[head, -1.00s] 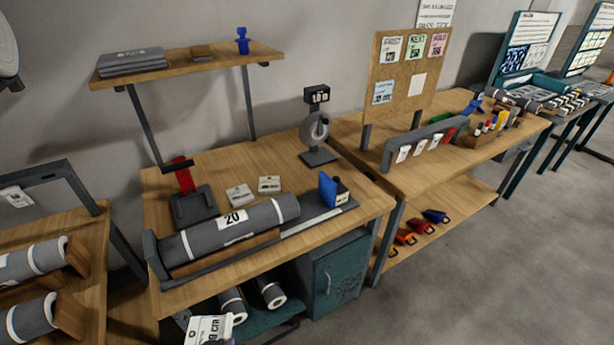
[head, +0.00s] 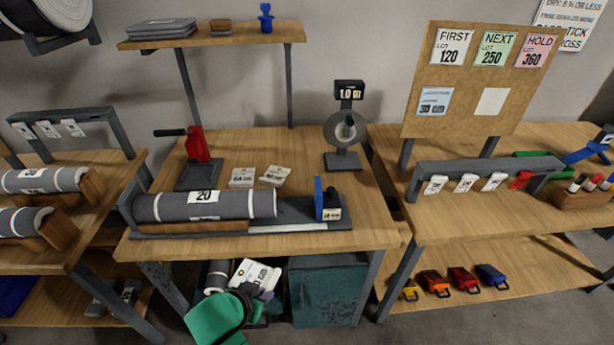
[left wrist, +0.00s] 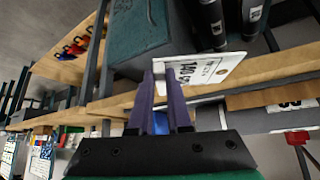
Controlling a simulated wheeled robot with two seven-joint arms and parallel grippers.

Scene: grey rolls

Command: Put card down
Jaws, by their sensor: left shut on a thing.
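My left gripper (head: 264,290) comes in at the lower middle of the head view, in front of the middle bench and below its top. In the left wrist view its two purple fingers (left wrist: 159,80) are shut on a white card (left wrist: 212,68) with dark print that includes "140". The card (head: 250,272) is held tilted in the air, before the open space under the bench. The finger contact is small and partly hidden in the head view. My right gripper is in neither view.
A pinboard (head: 478,100) and a card rail (head: 480,168) stand on the right bench. A teal cabinet (head: 328,292) is below.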

